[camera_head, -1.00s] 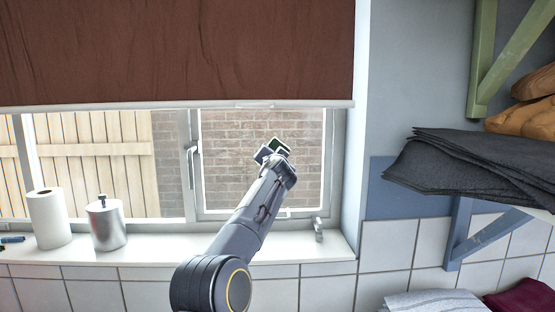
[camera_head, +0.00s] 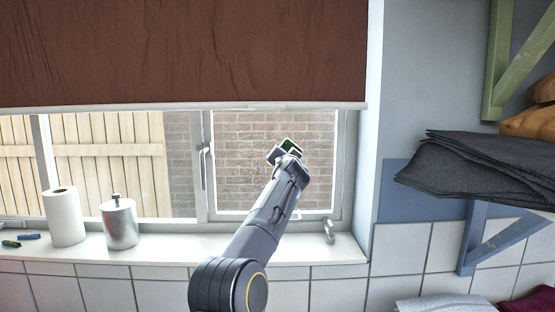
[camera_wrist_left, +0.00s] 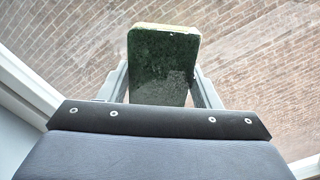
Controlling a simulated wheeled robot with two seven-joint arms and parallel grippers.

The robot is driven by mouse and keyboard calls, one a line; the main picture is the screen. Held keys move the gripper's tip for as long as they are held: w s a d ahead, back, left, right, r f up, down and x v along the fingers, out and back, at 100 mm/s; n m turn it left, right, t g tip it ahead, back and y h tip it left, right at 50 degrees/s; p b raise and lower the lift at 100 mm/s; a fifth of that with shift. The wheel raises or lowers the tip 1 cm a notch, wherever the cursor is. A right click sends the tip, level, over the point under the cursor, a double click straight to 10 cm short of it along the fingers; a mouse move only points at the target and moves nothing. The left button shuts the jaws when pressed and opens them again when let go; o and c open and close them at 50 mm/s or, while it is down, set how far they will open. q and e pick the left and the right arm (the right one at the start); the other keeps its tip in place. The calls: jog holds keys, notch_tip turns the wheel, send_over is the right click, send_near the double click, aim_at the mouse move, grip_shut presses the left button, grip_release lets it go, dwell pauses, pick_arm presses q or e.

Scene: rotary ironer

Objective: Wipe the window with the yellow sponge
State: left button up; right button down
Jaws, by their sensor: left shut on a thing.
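The window (camera_head: 240,165) has a right pane facing a brick wall. My left gripper (camera_head: 284,153) is up in front of this pane, right of its middle. In the left wrist view my left gripper (camera_wrist_left: 162,85) is shut on the sponge (camera_wrist_left: 163,60), its fingers on either side. The sponge shows a dark green face with a thin yellowish edge at the top. In the head view only a small green part of the sponge (camera_head: 289,145) shows. Whether it touches the glass I cannot tell. Pale smears show on the glass (camera_wrist_left: 285,25) in the left wrist view. My right gripper is out of view.
A brown blind (camera_head: 180,50) covers the window's top. A paper roll (camera_head: 64,217), a metal canister (camera_head: 120,225) and small markers (camera_head: 28,237) stand or lie on the sill (camera_head: 170,248). A small tap-like fitting (camera_head: 328,230) is at its right. Dark cloths (camera_head: 470,165) lie on a shelf at right.

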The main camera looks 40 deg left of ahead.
pick_arm(q)
jog(key=w+d, duration=0.2)
jog(key=w+d+p, duration=0.1)
jog(key=d, duration=0.1)
jog(key=shift+w+d, duration=0.3)
jog(key=shift+w, duration=0.1)
jog(key=shift+w+d+p, duration=0.7)
jog(key=shift+w+d, duration=0.15)
jog(key=shift+d, duration=0.2)
jog(key=shift+w, duration=0.1)
jog(key=shift+s+a+f+b, duration=0.15)
jog(key=shift+s+a+b, duration=0.25)
jog(key=shift+a, duration=0.15)
jog(key=s+a+b, duration=0.2)
jog(key=s+a, duration=0.5)
jog(key=a, duration=0.1)
jog(key=shift+a, duration=0.2)
